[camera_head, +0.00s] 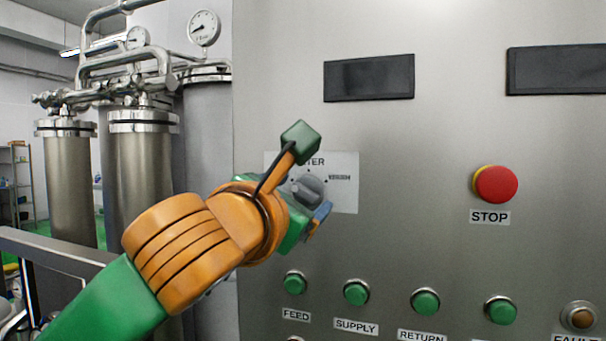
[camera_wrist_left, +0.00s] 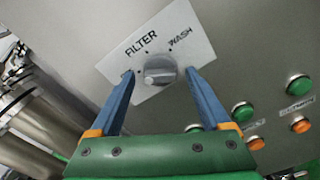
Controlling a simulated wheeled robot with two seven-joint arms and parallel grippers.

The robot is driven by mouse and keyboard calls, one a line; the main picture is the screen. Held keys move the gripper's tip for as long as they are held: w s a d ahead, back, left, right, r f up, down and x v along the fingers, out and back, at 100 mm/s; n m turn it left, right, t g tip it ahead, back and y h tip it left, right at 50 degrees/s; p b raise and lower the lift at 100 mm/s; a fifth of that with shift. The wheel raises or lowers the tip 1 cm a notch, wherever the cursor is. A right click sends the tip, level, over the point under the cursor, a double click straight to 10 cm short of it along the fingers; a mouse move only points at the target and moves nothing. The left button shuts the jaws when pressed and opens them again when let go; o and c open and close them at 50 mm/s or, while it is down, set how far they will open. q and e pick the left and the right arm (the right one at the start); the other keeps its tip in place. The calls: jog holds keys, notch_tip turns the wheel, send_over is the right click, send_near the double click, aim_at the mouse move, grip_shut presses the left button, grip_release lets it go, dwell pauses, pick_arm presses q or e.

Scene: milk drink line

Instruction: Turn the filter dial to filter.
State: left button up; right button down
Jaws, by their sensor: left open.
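The filter dial is a round grey knob (camera_head: 308,188) on a white label plate (camera_head: 345,203) on the steel panel. In the left wrist view the dial (camera_wrist_left: 159,70) sits below the words FILTER on the left and WASH on the right. I cannot tell surely which mark it points to. My left gripper (camera_head: 312,207) is at the plate and hides part of it in the head view. In the left wrist view its two blue fingers (camera_wrist_left: 160,77) are open, one on each side of the dial, with gaps showing. My right gripper is not in view.
A red stop button (camera_head: 496,184) sticks out to the right of the plate. Green buttons (camera_head: 356,292) run in a row below. Dark displays (camera_head: 369,78) are above. Steel filter tanks (camera_head: 140,165) with pipes stand at the left. The panel between plate and stop button is clear.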

pick_arm(q)
jog(key=shift+w+d, duration=0.2)
jog(key=shift+w, duration=0.45)
jog(key=shift+s, duration=0.1)
jog(key=shift+s, duration=0.1)
jog(key=shift+s+a, duration=0.1)
grip_shut()
